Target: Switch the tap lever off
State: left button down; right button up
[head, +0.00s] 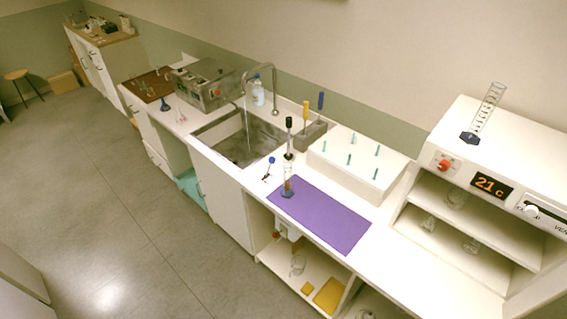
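The tap (274,84) is a thin metal gooseneck behind the sink, at the upper middle of the head view. A pale stream of water (247,125) runs from its spout into the grey metal sink (214,131). The tap lever is too small to make out clearly. Neither of my grippers shows in this view.
A soap bottle (259,97) stands beside the tap. A grey block (311,134) with orange- and blue-handled tools, a white peg board (356,177) and a purple mat (335,219) lie to the right. A grey box (203,84) stands left.

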aim_at(272, 159)
jog(key=z, duration=0.55)
jog(key=i, duration=1)
jog(key=u, duration=0.4)
